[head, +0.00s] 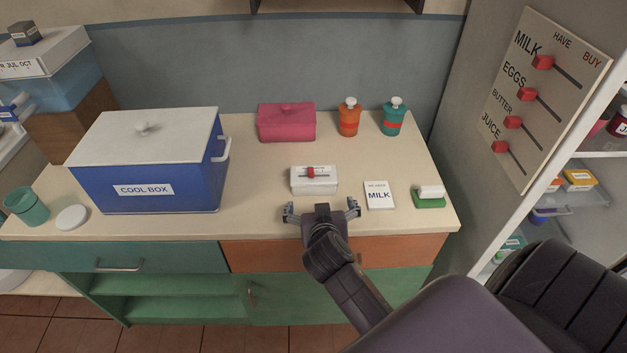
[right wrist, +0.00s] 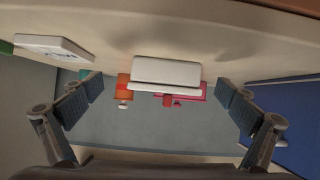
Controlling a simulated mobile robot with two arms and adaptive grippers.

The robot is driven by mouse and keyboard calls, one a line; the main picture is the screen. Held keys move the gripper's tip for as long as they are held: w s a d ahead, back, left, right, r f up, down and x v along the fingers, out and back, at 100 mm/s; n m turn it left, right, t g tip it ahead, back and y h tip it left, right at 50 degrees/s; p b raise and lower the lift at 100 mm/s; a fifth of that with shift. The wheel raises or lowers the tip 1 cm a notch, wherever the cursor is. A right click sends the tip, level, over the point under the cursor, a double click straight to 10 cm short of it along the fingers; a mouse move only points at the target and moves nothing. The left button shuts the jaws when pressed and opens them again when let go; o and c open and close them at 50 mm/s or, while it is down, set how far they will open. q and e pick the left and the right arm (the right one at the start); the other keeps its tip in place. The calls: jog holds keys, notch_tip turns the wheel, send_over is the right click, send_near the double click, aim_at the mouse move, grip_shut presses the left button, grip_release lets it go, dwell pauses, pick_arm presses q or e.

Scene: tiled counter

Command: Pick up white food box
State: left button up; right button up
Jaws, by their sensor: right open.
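The white food box (head: 314,187), with a red piece on its lid, sits on the counter near the front edge. My right gripper (head: 321,209) is open, just in front of the box, with its two fingers spread wider than it. In the right wrist view, which looks upside down, the white box (right wrist: 165,72) lies centred between the spread fingers, with visible gaps on both sides. Nothing is held. My left gripper is not in view.
A white milk card (head: 379,196) and a green-and-white block (head: 429,197) are right of the box. Behind stand a pink box (head: 286,124), an orange bottle (head: 349,118) and a teal bottle (head: 393,118). A blue cool box (head: 147,171) is at left.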

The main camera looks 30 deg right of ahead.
aim_at(314, 179)
jog(key=shift+m+t+h, duration=0.4)
jog(key=shift+t, duration=0.2)
jog(key=w, duration=0.1)
jog(key=w+d+r, duration=0.1)
jog(key=w, duration=0.3)
jog(key=shift+d+r, duration=0.25)
jog(key=shift+d, duration=0.15)
jog(key=shift+f+p+x, duration=0.25)
jog(key=shift+p+x, duration=0.15)
jog(key=shift+x, duration=1.05)
jog(key=shift+f+p+x, duration=0.2)
jog(key=shift+p+x, duration=0.2)
jog(key=shift+x, duration=1.05)
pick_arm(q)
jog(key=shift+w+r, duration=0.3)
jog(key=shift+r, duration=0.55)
pick_arm(e)
jog(key=shift+s+a, duration=0.1)
jog(key=shift+a, duration=0.1)
jog(key=shift+c, duration=0.4)
jog(key=c, duration=0.8)
jog(key=shift+c, duration=0.4)
jog(key=shift+r, duration=0.15)
